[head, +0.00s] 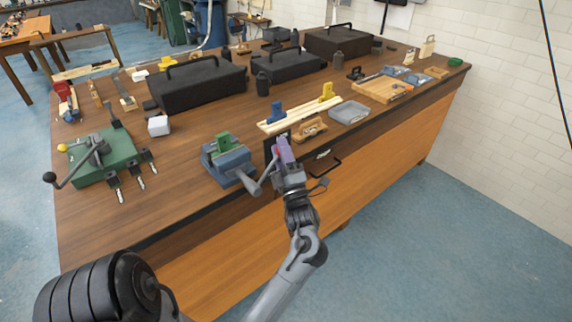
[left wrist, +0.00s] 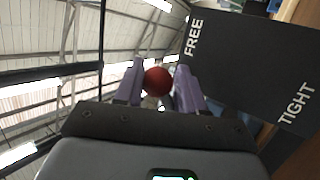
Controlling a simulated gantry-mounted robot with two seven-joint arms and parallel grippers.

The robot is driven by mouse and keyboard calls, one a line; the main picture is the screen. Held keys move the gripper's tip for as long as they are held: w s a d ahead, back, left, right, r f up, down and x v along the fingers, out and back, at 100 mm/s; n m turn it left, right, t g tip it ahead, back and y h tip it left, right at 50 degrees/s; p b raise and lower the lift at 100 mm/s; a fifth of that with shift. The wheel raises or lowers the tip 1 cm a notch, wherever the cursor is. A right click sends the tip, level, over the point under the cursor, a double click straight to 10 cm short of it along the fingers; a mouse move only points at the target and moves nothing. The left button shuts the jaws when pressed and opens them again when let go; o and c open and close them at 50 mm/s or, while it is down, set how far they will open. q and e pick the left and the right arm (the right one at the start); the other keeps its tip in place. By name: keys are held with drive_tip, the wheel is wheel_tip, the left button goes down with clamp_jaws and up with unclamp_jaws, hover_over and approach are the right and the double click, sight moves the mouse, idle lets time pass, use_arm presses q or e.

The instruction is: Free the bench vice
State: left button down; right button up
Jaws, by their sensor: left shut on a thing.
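The blue-grey bench vice (head: 228,163) sits at the front edge of the bench, with a green block (head: 224,143) between its jaws. A grey lever (head: 265,174) slopes up from the vice's front toward a red ball knob. My left gripper (head: 283,150) is beside the vice on its right. In the left wrist view its purple fingers (left wrist: 158,85) are shut on the red knob (left wrist: 157,81). A black plate (left wrist: 240,65) there reads FREE at its upper left and TIGHT at its lower right. The right gripper is not in view.
A green fixture (head: 100,160) with a long lever stands at left. Light wooden strips (head: 298,115) with clamps, a wooden plane (head: 309,130) and a grey tray (head: 349,112) lie right of the vice. Black toolboxes (head: 198,88) stand behind. The floor in front is clear.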

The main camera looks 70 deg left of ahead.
use_arm(q)
drive_tip(key=shift+s+d+r+n+g+b, duration=0.1)
drive_tip(key=shift+s+r+n+g+b, duration=0.25)
drive_tip(key=shift+n, duration=0.2)
drive_tip(key=shift+s+r+n+g+b, duration=0.15)
drive_tip(key=shift+n+g+b, duration=0.05)
drive_tip(key=shift+n+g, duration=0.3)
drive_tip(key=shift+r, duration=0.1)
drive_tip(key=shift+r+n, duration=0.1)
drive_tip(key=shift+n, duration=0.15)
drive_tip(key=c, duration=1)
unclamp_jaws()
drive_tip(key=shift+o, duration=1.4)
drive_tip(key=shift+s, duration=0.1)
drive_tip(key=shift+f, duration=0.2)
